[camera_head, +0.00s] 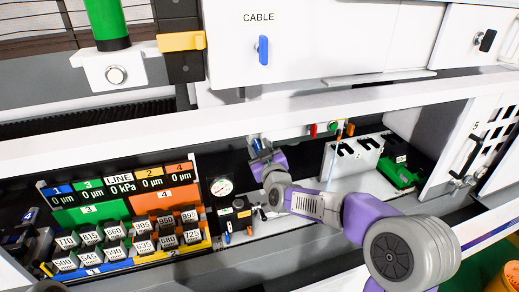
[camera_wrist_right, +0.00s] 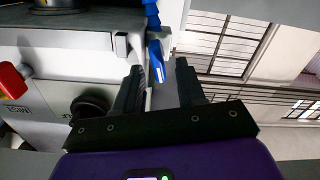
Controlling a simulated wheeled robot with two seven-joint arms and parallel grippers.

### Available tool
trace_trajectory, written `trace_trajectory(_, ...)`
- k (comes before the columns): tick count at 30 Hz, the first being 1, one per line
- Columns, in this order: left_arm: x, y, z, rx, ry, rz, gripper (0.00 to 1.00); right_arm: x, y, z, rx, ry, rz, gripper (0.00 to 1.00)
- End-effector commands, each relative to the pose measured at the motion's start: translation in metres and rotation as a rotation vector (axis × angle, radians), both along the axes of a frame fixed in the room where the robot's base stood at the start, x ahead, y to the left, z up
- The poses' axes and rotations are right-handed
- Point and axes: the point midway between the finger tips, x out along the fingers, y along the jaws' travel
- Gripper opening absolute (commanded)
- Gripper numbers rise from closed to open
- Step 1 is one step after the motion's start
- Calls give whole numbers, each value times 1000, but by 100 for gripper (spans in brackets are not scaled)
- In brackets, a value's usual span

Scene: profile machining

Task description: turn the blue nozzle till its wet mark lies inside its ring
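The blue nozzle (camera_wrist_right: 155,55) hangs down from the top of the right wrist view, its tip angled and a pale streak on its lower part. My right gripper (camera_wrist_right: 158,80) is open, with one dark finger on each side of the nozzle's lower end; a gap shows between the fingers and I cannot tell whether either touches it.
A round gauge (camera_head: 221,187) and small valves stand left of my right arm. A numbered block rack (camera_head: 130,240) is at lower left. A white stand (camera_head: 350,165) and a green part (camera_head: 398,172) lie to the right. The red knob (camera_wrist_right: 12,80) is at left in the wrist view.

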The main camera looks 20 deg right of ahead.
Motion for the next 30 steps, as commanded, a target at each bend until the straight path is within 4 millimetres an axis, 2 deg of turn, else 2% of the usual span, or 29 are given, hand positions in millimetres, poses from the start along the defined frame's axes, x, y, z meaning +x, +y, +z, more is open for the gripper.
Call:
trace_trajectory(5, 0, 0, -3, 0, 0, 0, 39, -8, 0, 0, 0, -1, -1, 39)
trace_trajectory(12, 0, 0, -13, 0, 0, 0, 39, -45, 2, 0, -1, -2, 0, 39)
trace_trajectory(18, 0, 0, -17, 0, 0, 0, 39, -68, 3, 0, 1, -1, -1, 39)
trace_trajectory(22, 0, 0, -18, 0, 0, 0, 39, -75, 3, 0, 0, -1, 0, 39)
trace_trajectory(30, 0, 0, -18, 0, 0, 0, 39, -76, 4, 0, 0, 0, 0, 39)
